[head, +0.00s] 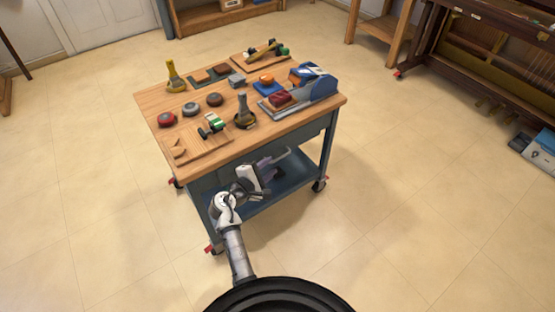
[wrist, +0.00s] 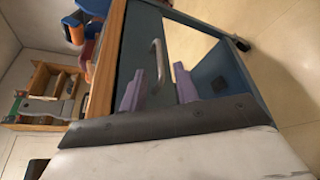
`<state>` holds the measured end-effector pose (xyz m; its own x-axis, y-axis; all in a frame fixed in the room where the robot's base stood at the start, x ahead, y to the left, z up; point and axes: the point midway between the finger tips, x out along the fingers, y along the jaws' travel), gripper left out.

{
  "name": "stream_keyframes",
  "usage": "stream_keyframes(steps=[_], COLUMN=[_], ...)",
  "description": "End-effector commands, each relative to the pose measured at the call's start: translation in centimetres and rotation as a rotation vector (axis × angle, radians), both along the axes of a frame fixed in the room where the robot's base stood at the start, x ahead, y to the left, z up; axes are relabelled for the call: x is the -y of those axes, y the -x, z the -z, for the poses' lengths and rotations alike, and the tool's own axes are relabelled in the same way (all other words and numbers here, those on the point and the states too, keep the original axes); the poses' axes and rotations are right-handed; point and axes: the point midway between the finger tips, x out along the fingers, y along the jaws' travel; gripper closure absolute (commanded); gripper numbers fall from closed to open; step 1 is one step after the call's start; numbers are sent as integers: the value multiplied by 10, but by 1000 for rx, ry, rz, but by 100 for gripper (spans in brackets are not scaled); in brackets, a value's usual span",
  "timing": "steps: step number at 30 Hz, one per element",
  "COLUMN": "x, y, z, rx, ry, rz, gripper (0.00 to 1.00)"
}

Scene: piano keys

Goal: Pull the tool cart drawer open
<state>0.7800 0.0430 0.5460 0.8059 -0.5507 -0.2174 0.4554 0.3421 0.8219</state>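The tool cart has a wooden top (head: 185,97), blue-grey legs and a lower shelf (head: 290,180). In the wrist view its blue-grey drawer front (wrist: 135,45) carries a metal bar handle (wrist: 161,62). The drawer front looks about flush with the cart. My gripper (wrist: 157,82) is open, with its two purple fingers apart. The handle lies in line with the gap between them, near the fingertips. I cannot tell whether a finger touches it. In the head view my gripper (head: 268,170) is at the cart's near side, below the top edge, and my arm partly hides the drawer.
Small tools, pucks and boards cover the cart top, with a blue device (head: 316,85) at its right. The cart stands on red-marked casters (head: 319,185). An open piano (head: 490,60) and a wooden stand (head: 385,28) are at upper right. The tiled floor around the cart is clear.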

Motion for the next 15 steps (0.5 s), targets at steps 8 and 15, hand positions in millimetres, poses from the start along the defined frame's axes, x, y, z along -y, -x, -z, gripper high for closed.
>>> stream_keyframes(steps=[8,15], x=[25,31], y=[-37,-46], z=[10,12], rx=[1,0], ry=[-2,-1], rz=[2,-1], gripper=[69,69])
